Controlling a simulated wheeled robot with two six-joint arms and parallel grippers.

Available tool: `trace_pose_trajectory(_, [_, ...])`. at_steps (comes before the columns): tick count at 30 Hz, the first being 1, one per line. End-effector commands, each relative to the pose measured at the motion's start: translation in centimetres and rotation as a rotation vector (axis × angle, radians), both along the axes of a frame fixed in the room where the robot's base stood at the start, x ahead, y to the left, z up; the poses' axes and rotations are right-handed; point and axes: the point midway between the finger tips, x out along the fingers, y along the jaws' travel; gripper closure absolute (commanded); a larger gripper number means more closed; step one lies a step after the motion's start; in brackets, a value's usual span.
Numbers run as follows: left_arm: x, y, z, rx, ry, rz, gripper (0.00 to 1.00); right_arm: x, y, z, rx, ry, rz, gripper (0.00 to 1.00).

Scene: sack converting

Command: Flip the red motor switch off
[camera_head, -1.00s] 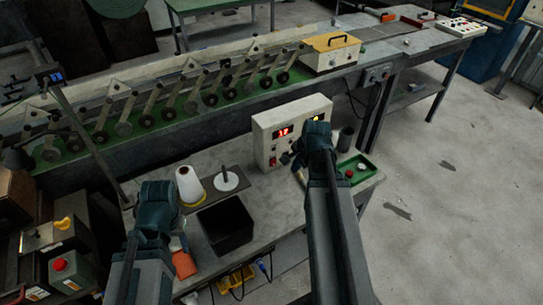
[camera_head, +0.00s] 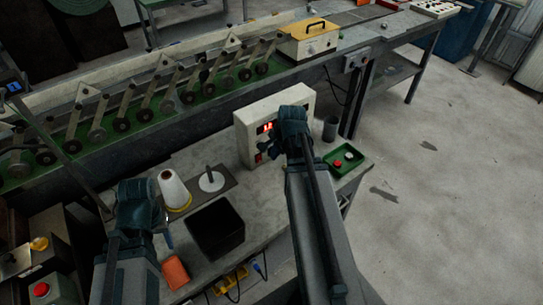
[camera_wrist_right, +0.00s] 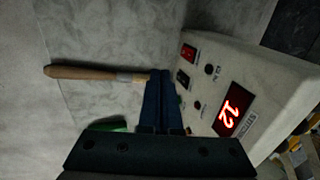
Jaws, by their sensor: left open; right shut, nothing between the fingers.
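The pale control box (camera_head: 246,125) stands on the bench with a lit red display (camera_wrist_right: 229,114) that looks like 12. A small red switch (camera_wrist_right: 189,52) is on its front panel, beside a dark switch (camera_wrist_right: 183,78); the red switch also shows low on the box in the head view (camera_head: 258,158). My right gripper (camera_wrist_right: 161,76) is shut and empty, close in front of the panel and apart from the red switch in the wrist picture. My right arm hides part of the box. My left gripper (camera_head: 166,234) is open near the bench's front left, far from the box.
A white cone (camera_head: 173,188), a spindle disc (camera_head: 211,181) and a black bin (camera_head: 217,230) stand left of the box. A green tray (camera_head: 343,160) and a dark cup (camera_head: 330,129) are right. A wooden-handled tool (camera_wrist_right: 93,73) lies by my right fingers.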

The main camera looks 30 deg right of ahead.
Motion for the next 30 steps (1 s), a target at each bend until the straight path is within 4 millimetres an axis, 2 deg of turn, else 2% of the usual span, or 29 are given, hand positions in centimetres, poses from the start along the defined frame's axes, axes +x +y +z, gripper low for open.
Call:
trace_pose_trajectory(21, [0.0,0.0,-9.7,0.0,0.0,0.0,0.5,3.2,0.2,-9.7,0.0,0.0,0.001,1.0])
trace_pose_trajectory(24, [0.0,0.0,-9.1,0.0,0.0,0.0,0.5,5.5,0.3,-9.1,-0.001,0.0,0.002,1.0])
trace_pose_trajectory(30, [0.0,0.0,-9.2,0.0,0.0,0.0,0.5,7.0,0.5,-9.2,-0.001,0.0,0.001,1.0])
